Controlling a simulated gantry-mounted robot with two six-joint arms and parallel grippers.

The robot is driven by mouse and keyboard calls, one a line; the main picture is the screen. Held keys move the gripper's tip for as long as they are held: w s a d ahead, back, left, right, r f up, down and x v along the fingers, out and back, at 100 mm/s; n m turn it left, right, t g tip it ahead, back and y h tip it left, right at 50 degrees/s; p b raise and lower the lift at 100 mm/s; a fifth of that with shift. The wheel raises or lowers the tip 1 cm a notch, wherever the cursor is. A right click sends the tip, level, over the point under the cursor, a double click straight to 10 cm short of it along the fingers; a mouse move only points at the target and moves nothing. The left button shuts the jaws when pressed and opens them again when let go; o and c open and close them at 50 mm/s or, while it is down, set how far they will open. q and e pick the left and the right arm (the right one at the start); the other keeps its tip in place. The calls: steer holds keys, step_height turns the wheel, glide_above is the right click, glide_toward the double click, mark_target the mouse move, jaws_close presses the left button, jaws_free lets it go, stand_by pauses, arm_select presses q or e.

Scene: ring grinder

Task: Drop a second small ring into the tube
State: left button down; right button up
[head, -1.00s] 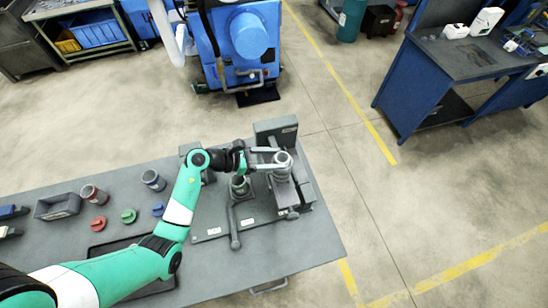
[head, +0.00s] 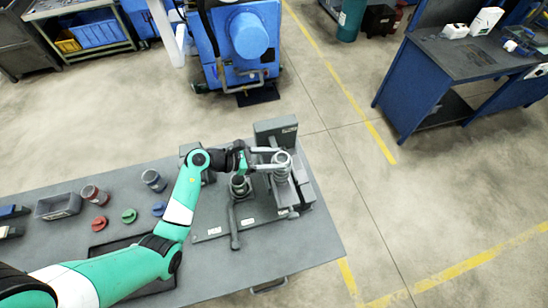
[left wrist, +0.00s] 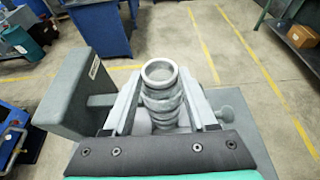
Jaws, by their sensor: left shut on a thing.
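My left gripper (head: 274,159) is over the right part of the grey machine fixture on the bench. Its two fingers lie on either side of a light grey ring (head: 281,157), which is between the fingertips. In the left wrist view the ring (left wrist: 160,71) shows its round opening facing up. The ribbed grey tube (left wrist: 162,108) stands right below it, between the fingers (left wrist: 160,88). I cannot tell whether the ring touches the tube's top. A second grey cylinder (head: 240,186) stands left of the fingers. My right gripper is not in view.
A grey block (head: 275,132) stands behind the ring, close to the fingers. A lever handle (head: 235,228) lies in front. Cups (head: 95,194), coloured knobs (head: 129,215) and a grey bin (head: 58,206) sit at the bench's left. The bench's right front corner is clear.

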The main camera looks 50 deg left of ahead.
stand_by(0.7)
arm_select(q)
jaws_free()
stand_by(0.4)
stand_by(0.4)
step_height(320, 180, up, 7)
steer(key=p, duration=0.7)
stand_by(0.4)
